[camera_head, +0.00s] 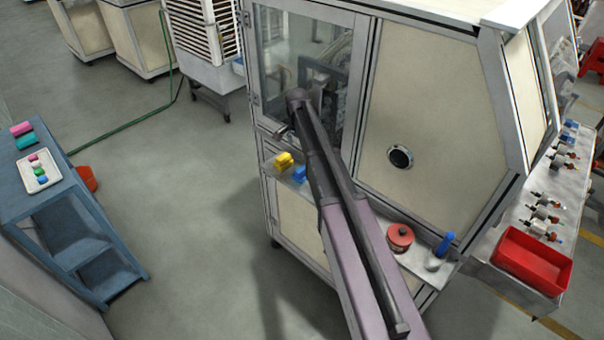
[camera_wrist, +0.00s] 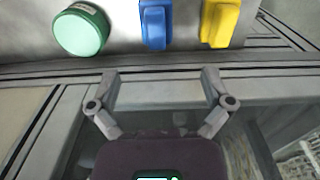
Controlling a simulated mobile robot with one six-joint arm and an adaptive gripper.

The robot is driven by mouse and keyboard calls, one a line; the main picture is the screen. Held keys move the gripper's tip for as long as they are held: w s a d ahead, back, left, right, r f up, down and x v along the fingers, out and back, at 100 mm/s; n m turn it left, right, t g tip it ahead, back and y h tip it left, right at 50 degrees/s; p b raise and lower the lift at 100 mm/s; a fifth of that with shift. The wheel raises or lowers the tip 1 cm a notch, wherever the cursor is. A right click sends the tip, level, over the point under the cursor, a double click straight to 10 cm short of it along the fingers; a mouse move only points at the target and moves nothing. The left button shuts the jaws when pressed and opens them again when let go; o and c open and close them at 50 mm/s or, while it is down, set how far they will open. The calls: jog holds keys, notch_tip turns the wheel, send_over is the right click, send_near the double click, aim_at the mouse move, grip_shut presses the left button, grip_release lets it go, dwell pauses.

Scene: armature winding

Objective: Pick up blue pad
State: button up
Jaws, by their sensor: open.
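The blue pad (camera_head: 299,174) lies on the narrow ledge of the machine in the head view, partly hidden by my arm. In the wrist view the blue pad (camera_wrist: 155,26) is at the top middle, between a green round item and a yellow pad. My gripper (camera_wrist: 160,80) is open and empty, with its two fingers spread below the blue pad in that view. The fingers are apart from the pad. In the head view my gripper (camera_head: 283,131) is near the machine's glass door, above the ledge, and its fingers are hard to make out.
A yellow pad (camera_head: 283,160) sits beside the blue one; it also shows in the wrist view (camera_wrist: 220,22). A green round item (camera_wrist: 81,29) is on the other side. A red round tin (camera_head: 400,236) stands farther along the ledge. The glass door (camera_head: 275,62) is close behind my gripper.

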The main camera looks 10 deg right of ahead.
aim_at(299, 169)
jog(key=shift+f, duration=0.1)
notch_tip(299, 169, down, 8)
jog(key=b, duration=0.8)
jog(key=shift+f+b, duration=0.25)
jog(key=shift+b, duration=0.05)
dwell(0.5)
jog(key=f+b, duration=0.3)
jog(key=shift+s+d+f, duration=0.1)
jog(key=shift+s+f, duration=0.05)
jog(key=shift+s, duration=0.15)
jog(key=shift+f+b, duration=0.95)
jog(key=shift+b, duration=0.2)
jog(key=c, duration=1.1)
